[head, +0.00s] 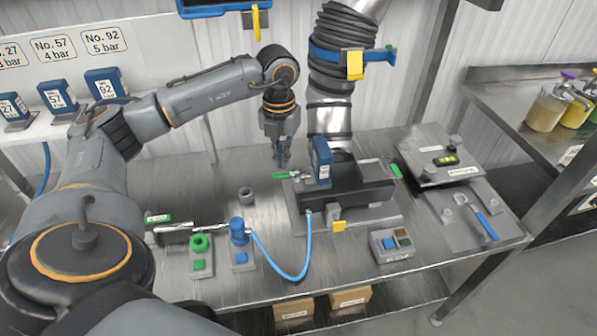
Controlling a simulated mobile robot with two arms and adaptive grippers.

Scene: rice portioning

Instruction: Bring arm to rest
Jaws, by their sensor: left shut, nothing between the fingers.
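My left arm comes in from the left and reaches over the steel table (350,272). My left gripper (282,160) points down near the middle of the table, left of the large ribbed duct (340,60). Its fingers are shut and empty. It is close to a green-handled valve (285,176) at the left edge of the black machine (350,195); I cannot tell whether they touch. A blue block labelled like the ones on the shelf (321,160) stands on the machine. My right gripper does not show.
Blue labelled blocks (57,96) stand on a shelf at the left. A blue hose (290,276) loops from a blue fitting (238,232). A scale (438,155), control box (391,243) and blue-handled tool (485,224) lie at the right. Bottles (546,108) stand on a side bench.

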